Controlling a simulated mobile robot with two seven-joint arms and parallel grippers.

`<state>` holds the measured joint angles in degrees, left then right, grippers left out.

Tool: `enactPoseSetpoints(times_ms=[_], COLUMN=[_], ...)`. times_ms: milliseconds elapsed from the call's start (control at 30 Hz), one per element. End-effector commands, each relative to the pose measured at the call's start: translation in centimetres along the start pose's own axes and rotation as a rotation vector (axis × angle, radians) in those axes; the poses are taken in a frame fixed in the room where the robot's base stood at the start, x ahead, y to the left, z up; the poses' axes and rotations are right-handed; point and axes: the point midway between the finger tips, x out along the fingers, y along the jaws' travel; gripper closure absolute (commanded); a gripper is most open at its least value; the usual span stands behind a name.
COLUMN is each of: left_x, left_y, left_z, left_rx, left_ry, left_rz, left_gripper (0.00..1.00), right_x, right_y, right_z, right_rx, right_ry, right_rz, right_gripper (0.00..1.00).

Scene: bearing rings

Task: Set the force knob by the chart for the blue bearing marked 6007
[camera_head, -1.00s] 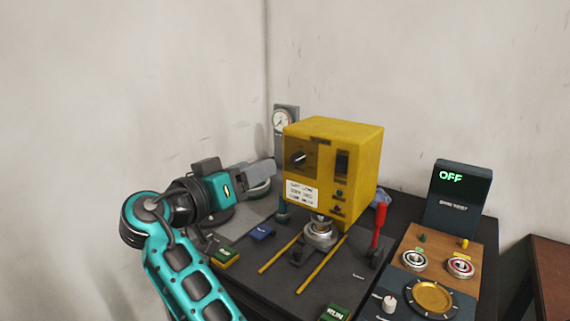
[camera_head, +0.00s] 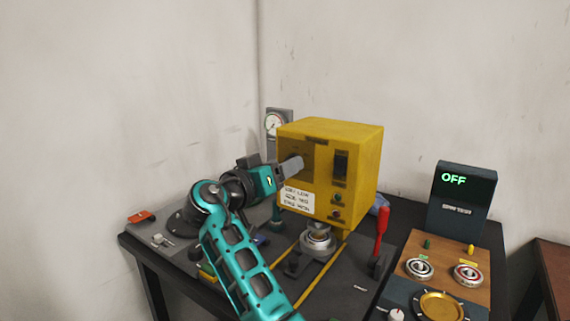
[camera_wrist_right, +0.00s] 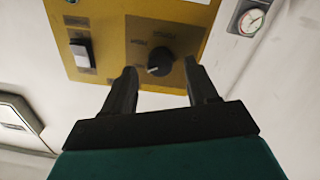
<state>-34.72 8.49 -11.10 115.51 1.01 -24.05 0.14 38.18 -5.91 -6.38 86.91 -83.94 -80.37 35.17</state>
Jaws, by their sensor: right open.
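The force knob (camera_wrist_right: 158,62) is a round black dial with a white pointer mark on the yellow press box (camera_head: 352,140). In the right wrist view it sits between and just beyond the fingertips of my right gripper (camera_wrist_right: 160,75), which is open. In the head view the right gripper (camera_head: 295,164) is at the box's left front and hides the knob. The white chart (camera_head: 297,199) is below the knob, its text too small to read. A bearing (camera_head: 318,238) sits under the box; its color and marking are not clear. My left gripper is not in view.
A red-handled lever (camera_head: 381,232) stands right of the box. A pressure gauge (camera_head: 274,123) stands behind it. A dark display reading OFF (camera_head: 458,184) and a wooden board (camera_head: 445,255) with two bearings are at the right.

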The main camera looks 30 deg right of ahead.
Motion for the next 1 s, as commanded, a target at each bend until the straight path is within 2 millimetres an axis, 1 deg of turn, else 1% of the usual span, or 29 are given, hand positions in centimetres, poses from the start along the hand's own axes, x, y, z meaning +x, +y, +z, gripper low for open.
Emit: enactPoseSetpoints(times_ms=[33,100,200,467,1000], left_x=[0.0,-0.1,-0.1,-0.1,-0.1], left_y=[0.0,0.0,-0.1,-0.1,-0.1], left_z=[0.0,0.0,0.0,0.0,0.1], left_rx=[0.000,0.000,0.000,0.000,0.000], left_ry=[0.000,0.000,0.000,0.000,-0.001], left_rz=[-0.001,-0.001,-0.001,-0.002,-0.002], left_gripper=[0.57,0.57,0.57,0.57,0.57], right_x=[0.6,1.1,1.5,1.6,1.6], right_y=[0.0,0.0,0.0,0.0,0.0], right_z=[0.0,0.0,0.0,0.1,0.1], right_rx=[-0.001,-0.001,0.000,0.000,0.000], right_ry=[0.000,-0.001,-0.001,-0.001,-0.001], right_rz=[0.002,0.002,0.001,0.000,0.000], right_gripper=[0.42,0.42,0.42,0.42,0.93])
